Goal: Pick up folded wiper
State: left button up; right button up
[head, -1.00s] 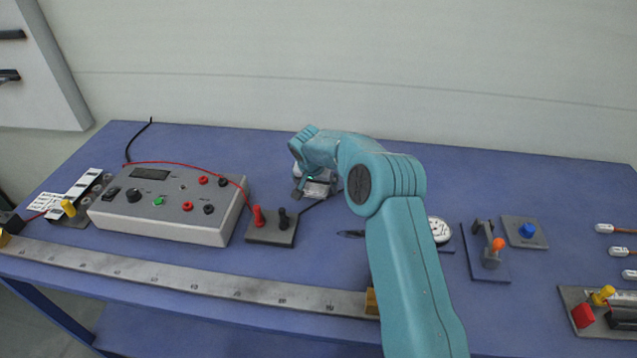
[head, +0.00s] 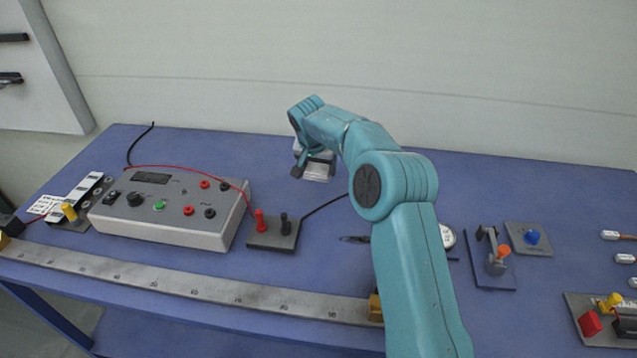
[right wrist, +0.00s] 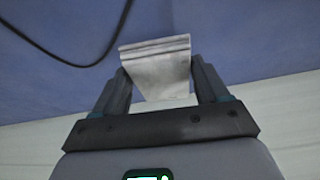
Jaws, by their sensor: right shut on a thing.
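The folded wiper (right wrist: 158,68) is a pale grey-white folded cloth with a layered edge. In the right wrist view it sits between the two fingers of my right gripper (right wrist: 160,85), which is shut on it. In the head view the wiper (head: 316,173) shows as a small pale patch below my right gripper (head: 314,164), partly hidden by the gripper and wrist. It appears to be above the blue bench, but the exact gap is hard to tell. My left gripper is not in view.
On the blue bench (head: 440,170), a grey control box (head: 170,212) and a terminal block (head: 273,233) stand to the left, with a black cable (head: 322,206) nearby. A long steel ruler (head: 190,285) lies in front. A lever block (head: 490,262) stands right. The bench's back middle is clear.

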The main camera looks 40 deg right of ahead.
aim_at(318, 167)
notch_tip(318, 167, up, 12)
jog(key=p, duration=0.2)
jog(key=shift+f, duration=0.1)
jog(key=o, duration=0.5)
jog(key=c, duration=0.4)
jog(key=shift+w+d, duration=0.1)
jog(key=shift+w, duration=0.1)
